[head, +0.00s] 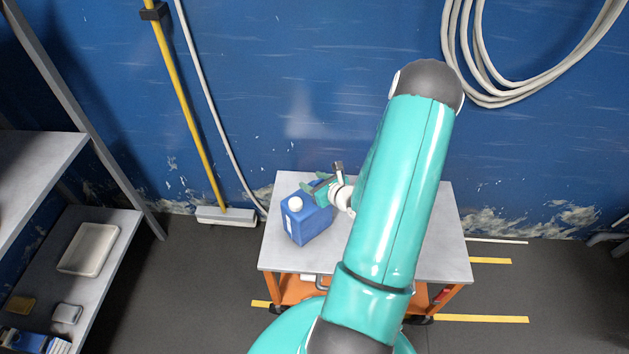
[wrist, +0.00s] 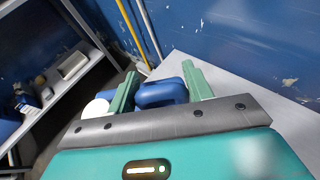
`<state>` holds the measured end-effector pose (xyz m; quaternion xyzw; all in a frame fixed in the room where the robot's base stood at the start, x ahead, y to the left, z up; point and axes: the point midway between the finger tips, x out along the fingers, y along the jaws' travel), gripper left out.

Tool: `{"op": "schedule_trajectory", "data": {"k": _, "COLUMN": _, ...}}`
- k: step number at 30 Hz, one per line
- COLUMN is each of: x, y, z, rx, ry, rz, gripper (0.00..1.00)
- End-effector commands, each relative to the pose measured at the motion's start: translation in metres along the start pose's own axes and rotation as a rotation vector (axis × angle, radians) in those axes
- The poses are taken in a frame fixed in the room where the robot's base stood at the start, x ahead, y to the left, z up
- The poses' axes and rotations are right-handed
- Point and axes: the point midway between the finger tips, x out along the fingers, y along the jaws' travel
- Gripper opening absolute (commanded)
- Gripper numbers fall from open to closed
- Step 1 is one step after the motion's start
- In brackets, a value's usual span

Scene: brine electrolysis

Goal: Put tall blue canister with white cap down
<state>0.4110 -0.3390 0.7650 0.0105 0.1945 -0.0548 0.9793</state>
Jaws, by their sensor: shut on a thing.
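The blue canister (head: 308,222) with a white cap (head: 295,203) is upright at the left part of the grey cart top (head: 440,240). I cannot tell whether its base touches the surface. My gripper (head: 322,187) is at the canister's upper right side, shut on its handle. In the wrist view the blue handle (wrist: 162,93) sits between the two green fingers of my gripper (wrist: 160,90), and the white cap (wrist: 96,108) shows to the left. The canister's lower body is mostly hidden there.
The cart has an orange frame (head: 290,290). A grey shelf (head: 100,225) with a white tray (head: 88,248) stands at the left. A broom (head: 226,215) leans on the blue wall behind. The cart top right of my arm is bare.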

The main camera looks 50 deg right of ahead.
Motion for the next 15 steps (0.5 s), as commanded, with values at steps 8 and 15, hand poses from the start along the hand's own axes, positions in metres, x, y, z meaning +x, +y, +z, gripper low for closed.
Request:
{"op": "schedule_trajectory", "data": {"k": 8, "x": 0.0009, "y": 0.0000, "z": -0.0023, "rx": 0.001, "ry": 0.000, "rz": 0.000, "gripper": 0.72}}
{"op": "schedule_trajectory", "data": {"k": 15, "x": 0.0012, "y": -0.0007, "z": -0.0018, "rx": 0.000, "ry": 0.000, "rz": 0.000, "gripper": 0.72}}
